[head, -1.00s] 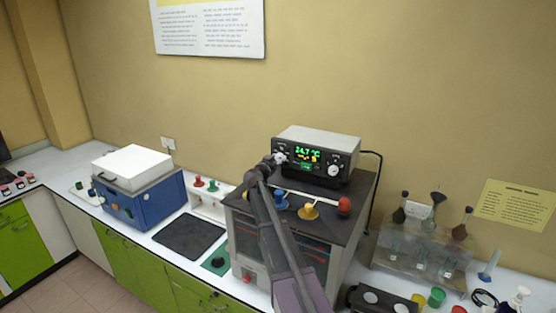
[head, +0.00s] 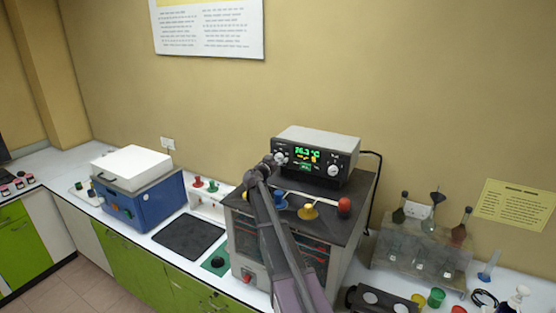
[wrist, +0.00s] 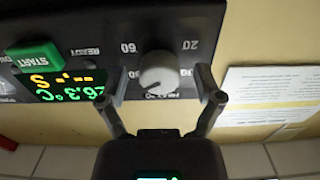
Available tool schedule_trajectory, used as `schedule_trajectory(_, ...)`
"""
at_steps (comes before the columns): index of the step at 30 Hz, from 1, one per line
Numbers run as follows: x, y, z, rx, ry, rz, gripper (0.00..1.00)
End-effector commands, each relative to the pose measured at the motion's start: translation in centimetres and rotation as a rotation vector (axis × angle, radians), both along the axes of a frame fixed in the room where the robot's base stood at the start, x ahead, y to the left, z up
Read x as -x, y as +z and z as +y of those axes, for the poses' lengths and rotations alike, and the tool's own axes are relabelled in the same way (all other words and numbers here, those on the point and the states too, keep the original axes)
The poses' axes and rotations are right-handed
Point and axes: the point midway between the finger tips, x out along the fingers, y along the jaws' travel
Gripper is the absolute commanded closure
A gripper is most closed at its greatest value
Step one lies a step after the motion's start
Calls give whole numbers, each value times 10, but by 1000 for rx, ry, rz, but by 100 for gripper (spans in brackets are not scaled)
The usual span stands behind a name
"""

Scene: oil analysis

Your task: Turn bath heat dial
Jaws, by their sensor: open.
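The bath's black control unit (head: 346,160) has a lit green display (head: 304,153) that reads about 26.3 °C. Its left dial, a pale grey knob (wrist: 158,72), shows in the wrist view with printed scale numbers around it. In the head view the dial is small and partly hidden by my gripper (head: 273,160), at the unit's left end. In the wrist view my gripper (wrist: 158,90) is open, with one fingertip on each side of the dial and a visible gap to it on both sides. A green START button (wrist: 36,56) is beside the display.
The unit stands on a dark-topped bath cabinet (head: 342,217) with yellow and red-orange knobbed pieces on top. A second white knob (head: 333,170) is at the unit's right. A blue machine (head: 150,208) stands left; a flask rack (head: 425,247) stands right.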

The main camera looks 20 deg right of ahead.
Motion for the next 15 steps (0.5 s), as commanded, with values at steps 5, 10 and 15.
schedule_trajectory(5,3,0,3,0,0,0,16)
schedule_trajectory(10,11,0,13,0,1,0,16)
schedule_trajectory(15,25,0,31,0,1,0,16)
